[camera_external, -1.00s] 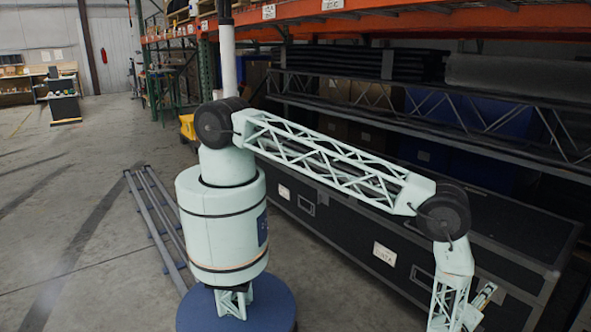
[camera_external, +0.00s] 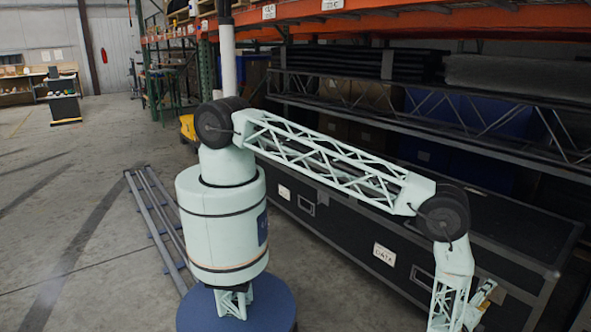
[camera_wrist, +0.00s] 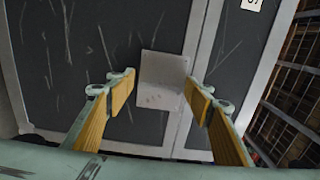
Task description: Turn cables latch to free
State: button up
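My gripper (camera_wrist: 161,90) is open, with its two yellow-padded fingers apart. Beyond them, a plain light-grey metal plate (camera_wrist: 163,78) sits on the dark, scratched face of a case (camera_wrist: 105,35), in the space between the fingertips. I cannot tell whether the plate is the latch, or whether the fingers touch it. In the external view my gripper (camera_external: 482,300) is low at the right, partly hidden by my wrist and cut off by the frame. It is beside the long black case (camera_external: 340,235). A latch marked for cables cannot be made out.
The case has a white label reading DATA (camera_external: 384,254), another small label (camera_external: 284,191) and a recessed fitting (camera_external: 307,205). Racking with an orange beam (camera_external: 400,22) and a dark truss (camera_external: 430,115) stands behind. Metal rails (camera_external: 155,225) lie on the floor at left.

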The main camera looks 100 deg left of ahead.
jog(key=shift+s+d, duration=0.1)
jog(key=shift+s, duration=0.05)
jog(key=v, duration=1.1)
jog(key=shift+s+d, duration=0.2)
jog(key=shift+s, duration=0.05)
dwell(0.3)
jog(key=shift+r, duration=0.1)
dwell(0.4)
